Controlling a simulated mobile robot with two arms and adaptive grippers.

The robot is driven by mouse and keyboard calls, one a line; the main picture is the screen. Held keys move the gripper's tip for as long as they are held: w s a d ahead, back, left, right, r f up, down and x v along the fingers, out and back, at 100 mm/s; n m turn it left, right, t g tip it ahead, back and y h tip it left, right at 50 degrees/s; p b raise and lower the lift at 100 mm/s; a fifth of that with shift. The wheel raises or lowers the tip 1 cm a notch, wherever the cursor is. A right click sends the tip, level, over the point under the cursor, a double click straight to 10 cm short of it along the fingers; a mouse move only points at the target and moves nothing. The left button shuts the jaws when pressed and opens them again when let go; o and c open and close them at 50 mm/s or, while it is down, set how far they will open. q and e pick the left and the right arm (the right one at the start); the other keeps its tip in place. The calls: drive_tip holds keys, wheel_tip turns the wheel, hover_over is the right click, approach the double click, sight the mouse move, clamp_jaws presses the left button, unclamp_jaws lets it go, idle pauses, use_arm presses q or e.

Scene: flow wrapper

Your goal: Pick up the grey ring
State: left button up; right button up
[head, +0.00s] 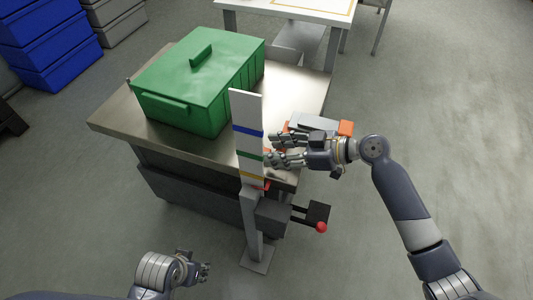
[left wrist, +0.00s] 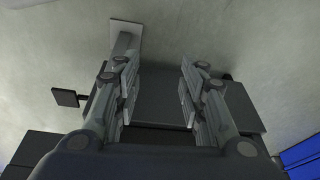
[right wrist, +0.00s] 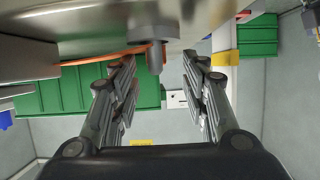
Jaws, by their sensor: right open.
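I cannot clearly make out a grey ring in the head view. In the right wrist view a round grey part (right wrist: 152,33) with a narrower pin shows just beyond the fingertips; I cannot tell if it is the ring. My right gripper (head: 272,149) is open at the table's right side, close behind the striped post; it also shows in the right wrist view (right wrist: 157,78), with nothing between its fingers. My left gripper (head: 206,270) is low at the front left, away from the table; its fingers stand apart and empty in the left wrist view (left wrist: 158,80).
A green lidded box (head: 215,75) stands on the metal table (head: 110,122). The white post (head: 247,110) with coloured stripes rises at the table's front corner. A lever with a red knob (head: 321,227) sticks out below. Blue crates (head: 50,55) are stacked back left.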

sight(266, 150)
drive_tip(key=x, duration=0.3)
drive_tip(key=shift+w+a, duration=0.15)
drive_tip(key=shift+w, duration=0.05)
drive_tip(key=shift+c, duration=0.3)
clamp_jaws()
